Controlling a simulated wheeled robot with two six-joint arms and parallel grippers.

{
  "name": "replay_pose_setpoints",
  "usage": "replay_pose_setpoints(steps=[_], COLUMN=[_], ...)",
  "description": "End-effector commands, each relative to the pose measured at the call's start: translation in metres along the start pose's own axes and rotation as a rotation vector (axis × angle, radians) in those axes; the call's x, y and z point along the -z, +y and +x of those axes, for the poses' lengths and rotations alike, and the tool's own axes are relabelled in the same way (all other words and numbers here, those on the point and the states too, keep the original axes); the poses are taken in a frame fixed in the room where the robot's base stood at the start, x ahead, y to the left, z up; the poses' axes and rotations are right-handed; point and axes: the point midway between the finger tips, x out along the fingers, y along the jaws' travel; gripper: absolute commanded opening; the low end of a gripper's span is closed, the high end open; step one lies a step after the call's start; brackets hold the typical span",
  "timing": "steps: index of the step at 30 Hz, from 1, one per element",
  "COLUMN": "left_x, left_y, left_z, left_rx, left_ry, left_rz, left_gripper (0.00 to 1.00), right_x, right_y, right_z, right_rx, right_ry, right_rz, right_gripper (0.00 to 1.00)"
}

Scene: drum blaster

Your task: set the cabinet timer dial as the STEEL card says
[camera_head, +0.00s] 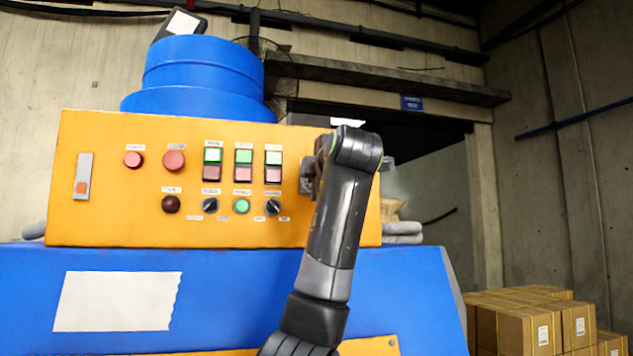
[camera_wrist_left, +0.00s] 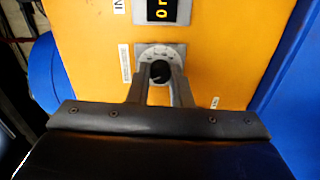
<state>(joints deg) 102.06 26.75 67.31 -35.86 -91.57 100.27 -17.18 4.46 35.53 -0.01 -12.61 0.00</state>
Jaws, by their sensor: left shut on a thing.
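The timer dial (camera_wrist_left: 160,70) is a round black knob on a pale grey scale plate (camera_wrist_left: 150,51) on the orange cabinet front (camera_wrist_left: 90,50). My left gripper (camera_wrist_left: 160,78) is shut on the dial, one finger on each side. The scale marks are too small to read. A dark display (camera_wrist_left: 162,12) with orange characters sits above the dial, partly cut off. In the head view my left arm covers the dial, and my left gripper (camera_head: 316,168) is at the right part of the orange cabinet (camera_head: 110,215). No readable STEEL card shows. My right gripper is not in view.
Left of my arm the cabinet has red buttons (camera_head: 174,160), green and red switches (camera_head: 243,165) and small black knobs (camera_head: 273,206). A blank-looking white sheet (camera_head: 118,302) is on the blue machine body (camera_head: 230,290). Cardboard boxes (camera_head: 530,320) stand at the lower right.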

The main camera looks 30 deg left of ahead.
Motion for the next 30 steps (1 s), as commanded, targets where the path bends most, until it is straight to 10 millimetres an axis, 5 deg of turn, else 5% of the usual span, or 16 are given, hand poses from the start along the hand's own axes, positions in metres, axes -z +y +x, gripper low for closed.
replay_pose_setpoints(steps=[12, 30], left_x=[0.0006, 0.0004], left_y=[-0.0003, -0.0001], left_z=[0.0000, 0.0000], left_rx=[-0.002, -0.002], left_ry=[-0.005, -0.007], left_rz=[-0.285, -0.376], left_gripper=[0.00, 0.00], right_x=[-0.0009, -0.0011], right_y=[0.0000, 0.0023], right_z=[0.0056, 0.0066], right_rx=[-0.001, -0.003], right_ry=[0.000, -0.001], right_rz=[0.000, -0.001], right_gripper=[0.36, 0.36])
